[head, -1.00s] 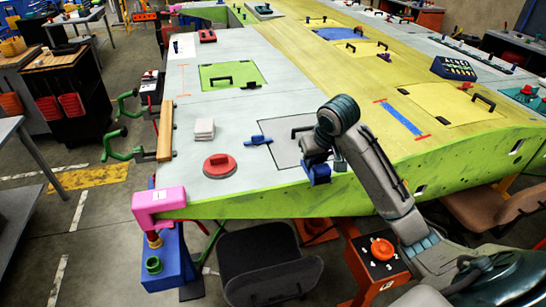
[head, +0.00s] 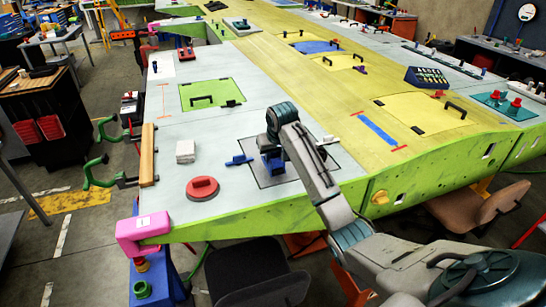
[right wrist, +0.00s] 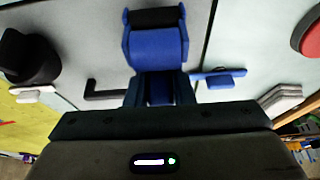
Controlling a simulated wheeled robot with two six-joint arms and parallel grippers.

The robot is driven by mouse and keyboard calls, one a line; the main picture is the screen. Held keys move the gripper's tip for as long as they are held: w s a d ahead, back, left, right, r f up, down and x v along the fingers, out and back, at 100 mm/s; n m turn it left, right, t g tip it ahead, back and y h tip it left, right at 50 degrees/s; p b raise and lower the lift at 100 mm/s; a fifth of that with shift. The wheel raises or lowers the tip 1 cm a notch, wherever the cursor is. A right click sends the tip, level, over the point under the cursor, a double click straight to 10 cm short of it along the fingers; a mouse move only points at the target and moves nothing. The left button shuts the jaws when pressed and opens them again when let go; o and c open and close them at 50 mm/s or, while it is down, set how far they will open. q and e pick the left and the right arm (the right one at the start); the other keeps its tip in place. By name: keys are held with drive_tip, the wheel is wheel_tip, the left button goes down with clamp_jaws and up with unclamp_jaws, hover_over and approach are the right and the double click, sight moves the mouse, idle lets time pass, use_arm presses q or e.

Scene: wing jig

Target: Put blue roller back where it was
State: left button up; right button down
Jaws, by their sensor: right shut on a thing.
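My right gripper (head: 271,147) is over the outlined grey panel (head: 262,182) near the wing's front edge. It is shut on the blue roller (head: 272,161), a blue block with a dark end in the right wrist view (right wrist: 156,46). The gripper (right wrist: 160,88) is at the roller's near end there. I cannot tell whether the roller touches the panel. A smaller blue tool (head: 238,160) lies just left of it, at the panel's left line; it also shows in the right wrist view (right wrist: 219,79). My left gripper is not in view.
A red disc (head: 202,189) with a grip and a white stack (head: 185,151) lie to the left on the wing. The black panel handle (right wrist: 104,90) is close to the gripper. A pink clamp (head: 143,230) sits on the front left corner.

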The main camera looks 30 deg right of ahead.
drive_tip(key=shift+a+f+p, duration=0.1)
drive_tip(key=shift+f+p, duration=0.35)
drive_tip(key=shift+f, duration=0.5)
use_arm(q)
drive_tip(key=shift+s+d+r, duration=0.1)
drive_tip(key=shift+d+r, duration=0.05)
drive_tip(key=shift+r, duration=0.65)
use_arm(e)
drive_tip(key=shift+s+f, duration=0.1)
drive_tip(key=shift+f, duration=0.05)
drive_tip(key=c, duration=1.2)
unclamp_jaws()
drive_tip(key=shift+f, duration=0.15)
drive_tip(key=shift+c, duration=0.2)
